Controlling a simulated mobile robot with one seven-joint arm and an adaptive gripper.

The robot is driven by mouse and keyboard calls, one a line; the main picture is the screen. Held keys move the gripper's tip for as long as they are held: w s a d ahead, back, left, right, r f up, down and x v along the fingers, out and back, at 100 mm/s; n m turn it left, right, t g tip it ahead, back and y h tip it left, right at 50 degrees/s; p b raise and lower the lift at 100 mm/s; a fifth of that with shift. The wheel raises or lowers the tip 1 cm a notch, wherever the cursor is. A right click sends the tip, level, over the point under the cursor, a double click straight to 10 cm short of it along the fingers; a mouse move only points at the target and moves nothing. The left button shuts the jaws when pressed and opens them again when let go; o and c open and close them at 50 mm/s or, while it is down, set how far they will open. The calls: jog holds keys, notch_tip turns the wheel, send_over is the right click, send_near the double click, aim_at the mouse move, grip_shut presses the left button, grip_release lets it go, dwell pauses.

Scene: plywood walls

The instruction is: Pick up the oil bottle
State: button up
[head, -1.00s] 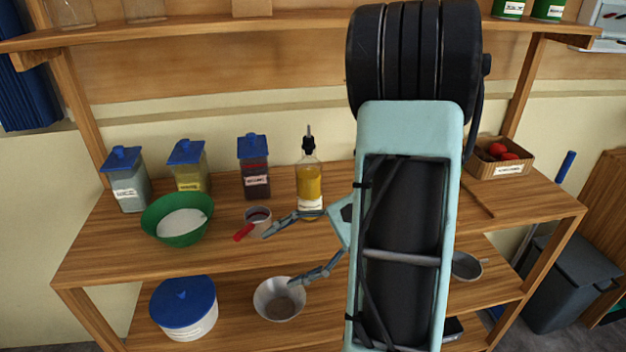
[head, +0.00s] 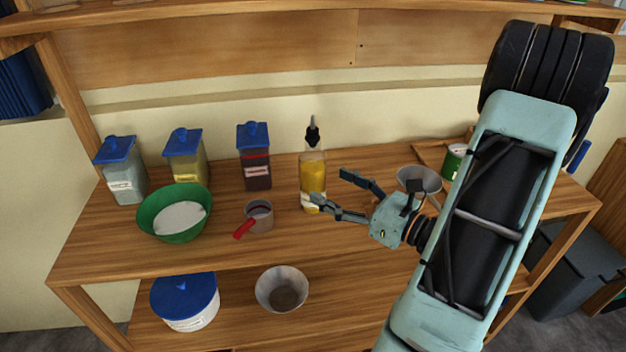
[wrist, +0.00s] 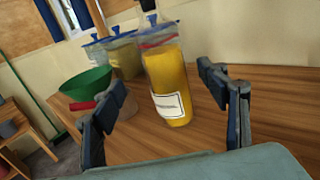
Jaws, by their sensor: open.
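The oil bottle (head: 312,178) stands upright on the wooden shelf top, with yellow oil, a dark pourer cap and a white label. My gripper (head: 333,190) is open just to its right, the fingers pointing left toward it. One fingertip overlaps the bottle's lower part in the head view; I cannot tell whether it touches. In the wrist view the oil bottle (wrist: 168,80) is ahead, between the directions of the two open fingers (wrist: 165,95), and its top is cut off or hidden by the frame edge. Nothing is held.
A measuring cup with a red handle (head: 259,216) sits left of the bottle. A green bowl (head: 160,228) and several blue-lidded containers (head: 254,170) stand further left. A grey bowl (head: 420,176) and green can (head: 454,160) are behind my gripper. Shelf space in front of the bottle is clear.

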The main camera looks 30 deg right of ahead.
aim_at(313, 170)
jog(key=shift+d+r+p+x, duration=0.15)
jog(key=shift+p+x, duration=0.05)
jog(key=shift+x, duration=1.55)
jog(key=shift+d+r+p+x, duration=0.15)
jog(key=shift+x, duration=1.6)
jog(key=shift+w, duration=0.1)
grip_shut()
jog(key=shift+r, duration=0.1)
jog(key=shift+r, duration=0.15)
